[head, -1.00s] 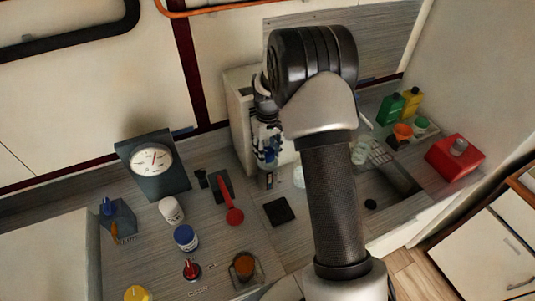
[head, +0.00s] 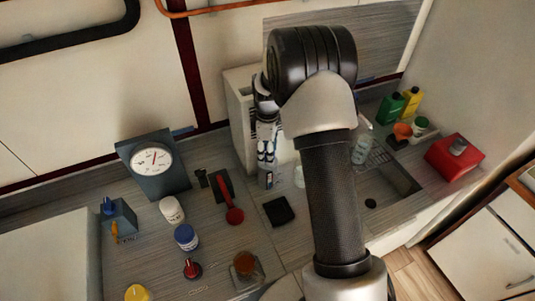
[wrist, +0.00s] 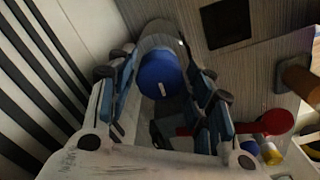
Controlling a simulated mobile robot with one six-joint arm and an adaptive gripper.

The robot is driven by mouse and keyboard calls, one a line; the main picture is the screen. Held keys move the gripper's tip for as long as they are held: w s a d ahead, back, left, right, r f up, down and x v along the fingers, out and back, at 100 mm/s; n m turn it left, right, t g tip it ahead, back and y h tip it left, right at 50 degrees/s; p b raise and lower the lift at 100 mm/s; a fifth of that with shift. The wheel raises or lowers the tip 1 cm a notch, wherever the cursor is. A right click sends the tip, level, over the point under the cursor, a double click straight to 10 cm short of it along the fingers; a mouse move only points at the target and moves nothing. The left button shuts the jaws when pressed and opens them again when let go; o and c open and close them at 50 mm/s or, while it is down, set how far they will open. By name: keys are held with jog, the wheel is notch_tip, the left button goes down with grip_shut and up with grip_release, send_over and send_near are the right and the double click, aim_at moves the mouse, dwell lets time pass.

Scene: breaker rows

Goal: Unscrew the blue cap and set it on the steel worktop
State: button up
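The round blue cap (wrist: 160,75) is in the wrist view, between the two fingers of my gripper (wrist: 165,72). A gap shows on each side of it, so the fingers look open and not pressed on it. A clear rounded rim shows around and beyond the cap, seemingly of the vessel under it. In the head view my gripper (head: 267,160) points down beside the pale box, and I cannot make out the cap there. A clear vessel (head: 299,176) shows partly behind my arm. The grey steel worktop (head: 225,255) lies below.
The sink (head: 385,190) and a red container (head: 455,155) are to the right. Bare worktop shows between the things.

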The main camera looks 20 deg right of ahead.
jog(key=shift+o, duration=0.4)
jog(key=m, duration=1.8)
jog(key=shift+c, duration=0.4)
